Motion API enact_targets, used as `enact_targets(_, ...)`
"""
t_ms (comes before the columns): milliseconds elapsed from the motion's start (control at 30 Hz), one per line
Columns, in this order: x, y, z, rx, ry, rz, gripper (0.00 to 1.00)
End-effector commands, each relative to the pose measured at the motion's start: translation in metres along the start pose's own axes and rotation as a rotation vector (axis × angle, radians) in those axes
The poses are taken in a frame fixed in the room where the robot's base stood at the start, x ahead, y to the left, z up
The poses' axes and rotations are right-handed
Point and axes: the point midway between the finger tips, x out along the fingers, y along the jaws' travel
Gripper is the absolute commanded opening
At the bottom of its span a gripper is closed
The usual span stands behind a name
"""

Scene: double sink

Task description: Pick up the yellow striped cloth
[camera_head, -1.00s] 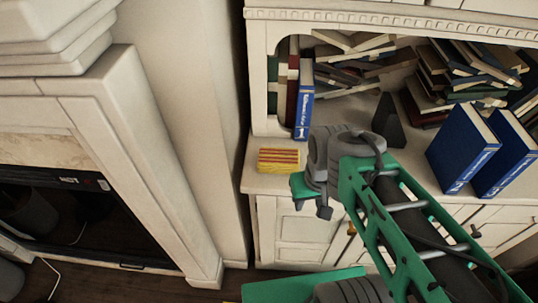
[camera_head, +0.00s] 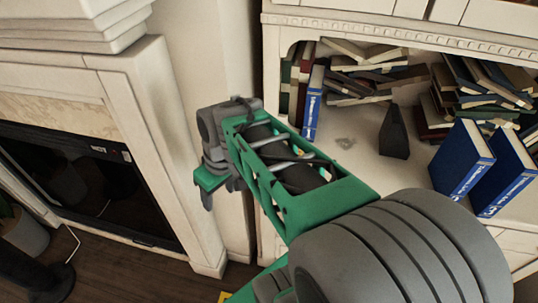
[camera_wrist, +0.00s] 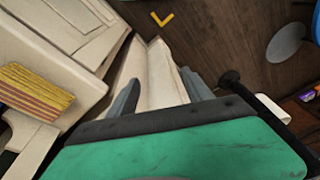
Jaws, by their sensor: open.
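The yellow striped cloth (camera_wrist: 35,90) shows at the left edge of the wrist view, folded into a block with red stripes, on the white cabinet's ledge. In the head view my arm covers nearly all of it. My gripper (camera_head: 207,190) is to the left of the ledge, in front of the white wall beside the fireplace. In the wrist view the two grey fingers of my gripper (camera_wrist: 160,80) are spread apart with nothing between them. The cloth lies to the left of the fingers and apart from them.
The white cabinet (camera_head: 355,170) holds piled books at the back. Two blue books (camera_head: 462,158) stand at the right, and a dark wedge-shaped object (camera_head: 394,133) stands mid-shelf. The fireplace (camera_head: 90,185) is at the left. Dark wooden floor (camera_wrist: 225,45) is open below.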

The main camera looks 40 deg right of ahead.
Motion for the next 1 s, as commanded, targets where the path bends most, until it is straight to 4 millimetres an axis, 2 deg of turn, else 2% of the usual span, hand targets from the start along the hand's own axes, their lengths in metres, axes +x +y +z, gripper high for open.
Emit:
enact_targets(33, -0.011, 0.032, -0.012, -0.03, 0.007, -0.024, 0.63)
enact_targets(67, -0.016, 0.051, -0.018, -0.069, 0.018, -0.041, 0.66)
enact_targets(100, -0.022, 0.079, -0.022, -0.123, 0.037, -0.062, 0.69)
enact_targets(167, -0.031, 0.121, -0.022, -0.206, 0.07, -0.084, 0.74)
enact_targets(200, -0.037, 0.149, -0.018, -0.257, 0.095, -0.093, 0.77)
enact_targets(300, -0.047, 0.204, 0.0, -0.373, 0.152, -0.099, 0.85)
enact_targets(400, -0.053, 0.235, 0.018, -0.447, 0.188, -0.092, 0.87)
enact_targets(533, -0.046, 0.245, 0.024, -0.484, 0.203, -0.09, 0.87)
enact_targets(767, -0.013, 0.241, 0.018, -0.484, 0.202, -0.09, 0.87)
enact_targets(900, 0.012, 0.239, 0.014, -0.484, 0.202, -0.089, 0.87)
enact_targets(1000, 0.021, 0.238, 0.012, -0.483, 0.201, -0.087, 0.87)
